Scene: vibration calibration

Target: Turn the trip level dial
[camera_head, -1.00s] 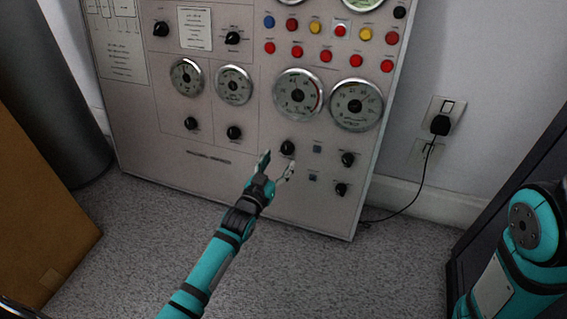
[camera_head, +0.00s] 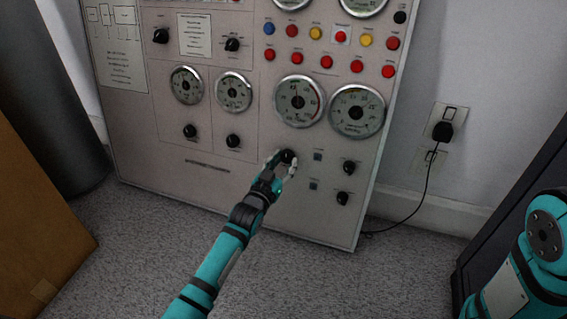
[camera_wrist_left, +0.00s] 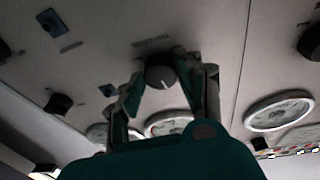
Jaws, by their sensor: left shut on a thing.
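A black round dial (camera_head: 288,157) sits low on the grey control panel (camera_head: 225,210), below the large gauges. My left gripper (camera_head: 280,163) is at this dial, with a finger on each side of it. In the left wrist view the dial (camera_wrist_left: 161,76) has a white pointer mark and sits between the fingertips of my left gripper (camera_wrist_left: 162,72), which is shut on it. The dial's label is too small to read. My right gripper is not in view; only part of my right arm shows at the right edge.
Other black knobs (camera_head: 348,168) and small square switches (camera_head: 318,156) lie just right of the dial. Round gauges (camera_head: 298,101) and coloured buttons (camera_head: 340,37) are above. A plugged cable (camera_head: 424,197) hangs at the right. A brown box (camera_head: 35,215) stands at the left.

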